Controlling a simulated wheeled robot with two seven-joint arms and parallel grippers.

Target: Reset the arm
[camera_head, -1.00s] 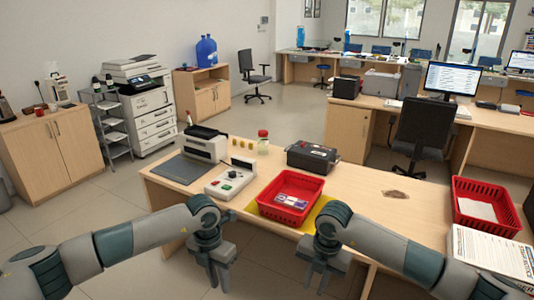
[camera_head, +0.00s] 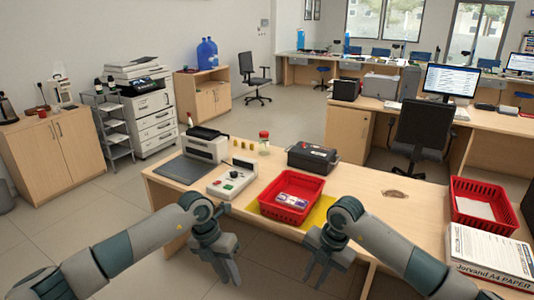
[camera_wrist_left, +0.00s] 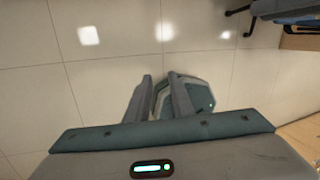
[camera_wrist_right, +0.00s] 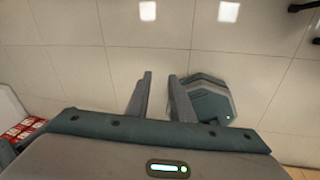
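My left gripper (camera_head: 222,262) hangs in front of the counter's near edge, empty, pointing down. In the left wrist view its two fingers (camera_wrist_left: 161,82) stand apart with only floor tiles and a grey-teal part of mine beyond them. My right gripper (camera_head: 322,272) hangs in front of the counter below the red basket, also empty. In the right wrist view its fingers (camera_wrist_right: 160,82) stand apart with nothing between them. Both grippers are clear of the counter objects.
The counter (camera_head: 360,190) holds a red basket (camera_head: 291,215) with a small pack inside, on a yellow mat (camera_head: 318,212). A button box (camera_head: 230,183), a printer (camera_head: 205,146), a black box (camera_head: 312,157), a second red basket (camera_head: 486,224) and a paper stack (camera_head: 490,256) also stand there.

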